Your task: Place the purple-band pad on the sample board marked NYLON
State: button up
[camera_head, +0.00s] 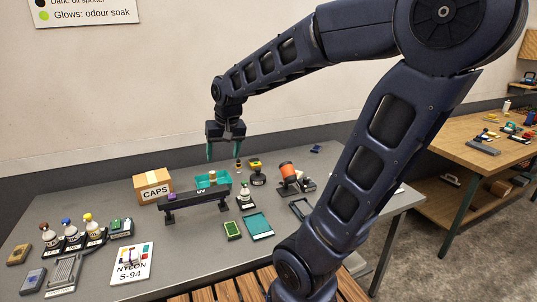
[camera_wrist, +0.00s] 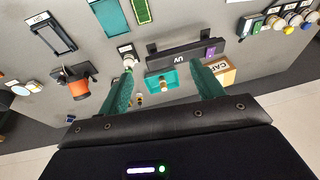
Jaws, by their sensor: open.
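A small purple piece (camera_head: 172,197) lies at the left end of the dark raised bar marked UV (camera_head: 203,200); it is too small to tell surely whether it is the purple-band pad. In the wrist view the purple piece (camera_wrist: 210,49) shows at the right end of the bar. The white sample board marked NYLON S-94 (camera_head: 120,276) lies at the table's front left, with coloured patches on it; I do not make it out in the wrist view. My gripper (camera_head: 225,157) hangs above the back of the table, fingers down, open and empty; both green fingers show in the wrist view (camera_wrist: 162,68).
A teal tray (camera_head: 222,180) sits behind the bar, next to a CAPS box (camera_head: 146,188). Several capped bottles (camera_head: 72,236) stand at the left. A white bottle (camera_head: 245,197), a green pad (camera_head: 232,230) and a teal tray-like panel (camera_head: 259,226) are right of the bar.

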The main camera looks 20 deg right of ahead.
jog(key=s+d+r+t+h, duration=0.1)
jog(key=s+d+r, duration=0.1)
jog(key=s+d, duration=0.8)
jog(key=shift+s+d+t, duration=0.15)
jog(key=shift+d+t, duration=0.25)
jog(key=shift+d, duration=0.05)
